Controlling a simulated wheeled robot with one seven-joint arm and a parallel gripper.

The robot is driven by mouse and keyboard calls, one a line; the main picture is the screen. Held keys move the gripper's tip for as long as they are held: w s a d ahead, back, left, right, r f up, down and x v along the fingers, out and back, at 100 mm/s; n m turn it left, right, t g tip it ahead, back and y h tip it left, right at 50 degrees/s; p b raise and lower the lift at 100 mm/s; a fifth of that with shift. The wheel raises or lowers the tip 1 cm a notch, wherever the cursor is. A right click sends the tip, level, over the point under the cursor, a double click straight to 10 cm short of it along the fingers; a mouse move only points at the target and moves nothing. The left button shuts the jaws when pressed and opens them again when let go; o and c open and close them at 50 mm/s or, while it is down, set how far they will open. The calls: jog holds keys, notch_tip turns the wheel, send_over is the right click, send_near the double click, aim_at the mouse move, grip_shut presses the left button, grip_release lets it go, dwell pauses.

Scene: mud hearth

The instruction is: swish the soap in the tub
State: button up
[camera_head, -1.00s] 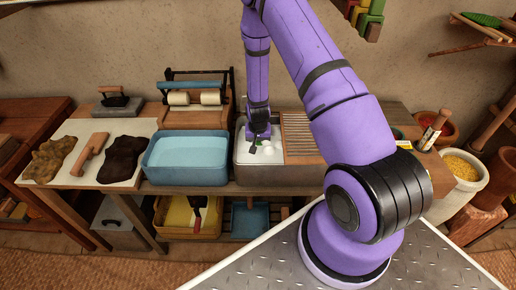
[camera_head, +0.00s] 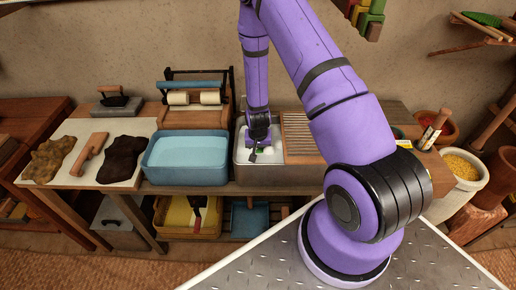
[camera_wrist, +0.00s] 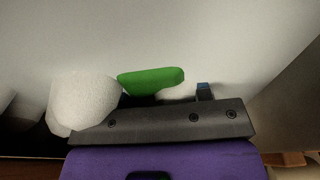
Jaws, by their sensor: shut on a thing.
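The grey tub (camera_head: 241,152) stands on the bench to the left of the ribbed wooden board. My gripper (camera_head: 258,151) points down inside it and is shut on the green soap (camera_wrist: 152,80). A bit of the soap's green shows beside the fingers in the head view (camera_head: 262,150). In the wrist view a large white foamy lump (camera_wrist: 82,102) is beside the soap at its left. A smaller white patch (camera_wrist: 176,93) shows just behind the gripper's dark bar. The fingertips are mostly hidden.
A blue basin of pale liquid (camera_head: 187,157) stands just left of the tub. The ribbed board (camera_head: 302,138) is close on the right. A roller device (camera_head: 196,94) stands behind the basin. A brush and dark hides lie farther left.

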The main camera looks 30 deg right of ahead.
notch_tip(320, 180, up, 17)
dwell(1.4)
dwell(0.5)
